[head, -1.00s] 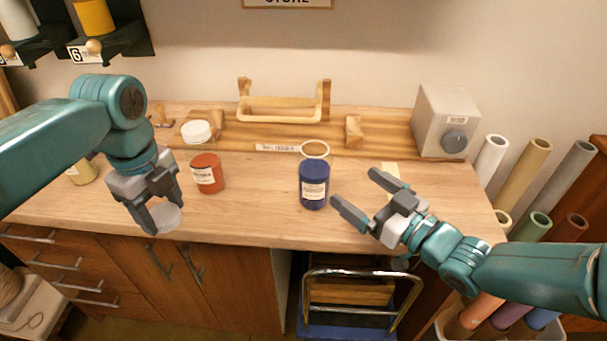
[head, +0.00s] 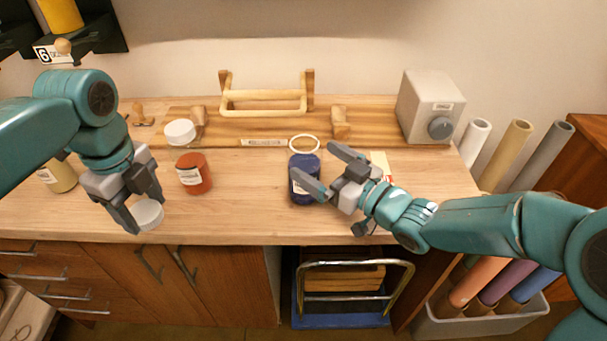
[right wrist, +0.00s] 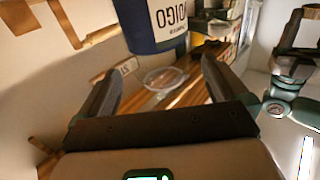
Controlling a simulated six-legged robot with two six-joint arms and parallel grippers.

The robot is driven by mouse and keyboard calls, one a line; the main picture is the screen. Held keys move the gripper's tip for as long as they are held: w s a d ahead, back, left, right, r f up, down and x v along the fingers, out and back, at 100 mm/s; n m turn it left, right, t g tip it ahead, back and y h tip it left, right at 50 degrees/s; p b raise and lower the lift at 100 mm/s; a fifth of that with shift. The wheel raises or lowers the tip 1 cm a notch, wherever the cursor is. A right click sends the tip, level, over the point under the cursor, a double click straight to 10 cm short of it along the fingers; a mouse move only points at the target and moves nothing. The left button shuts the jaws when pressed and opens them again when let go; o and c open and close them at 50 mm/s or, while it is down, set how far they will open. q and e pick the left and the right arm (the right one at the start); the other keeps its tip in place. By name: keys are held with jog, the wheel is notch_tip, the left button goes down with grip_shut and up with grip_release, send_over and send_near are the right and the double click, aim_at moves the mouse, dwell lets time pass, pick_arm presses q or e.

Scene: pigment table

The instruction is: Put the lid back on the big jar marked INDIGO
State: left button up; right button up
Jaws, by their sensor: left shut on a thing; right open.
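The INDIGO jar (head: 303,190) stands upright on the table, a clear jar with dark blue contents and a bare, open rim. In the right wrist view the jar (right wrist: 151,38) appears upside down, its label partly cut off, ahead of the fingers. My right gripper (head: 315,162) is open at the jar's right side. Its near finger overlaps the front of the jar; I cannot tell whether it touches. My left gripper (head: 146,208) is shut on a white round lid (head: 149,215), held near the table's front edge, left of the jar.
A red jar (head: 193,178) with a white lid stands between my left gripper and the INDIGO jar. A yellow jar (head: 60,177) is far left. A wooden rack (head: 263,107) and a grey box (head: 432,105) stand behind. The table between red and INDIGO jars is clear.

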aim_at(298, 148)
pick_arm(q)
jog(key=shift+w, duration=0.1)
pick_arm(e)
jog(key=shift+w+a, duration=0.45)
jog(key=shift+a, duration=0.05)
pick_arm(q)
jog(key=shift+r, duration=0.1)
pick_arm(e)
jog(key=shift+d, duration=0.15)
jog(key=shift+s, duration=0.1)
pick_arm(q)
jog(key=shift+r+p, duration=0.7)
jog(key=shift+p, duration=0.05)
pick_arm(e)
jog(key=x, duration=0.4)
jog(key=shift+w+a+r, duration=0.15)
jog(key=shift+w+a, duration=0.05)
jog(key=shift+a, duration=0.05)
jog(key=shift+w+a, duration=0.25)
jog(key=shift+a, duration=0.05)
jog(key=c, duration=1.8)
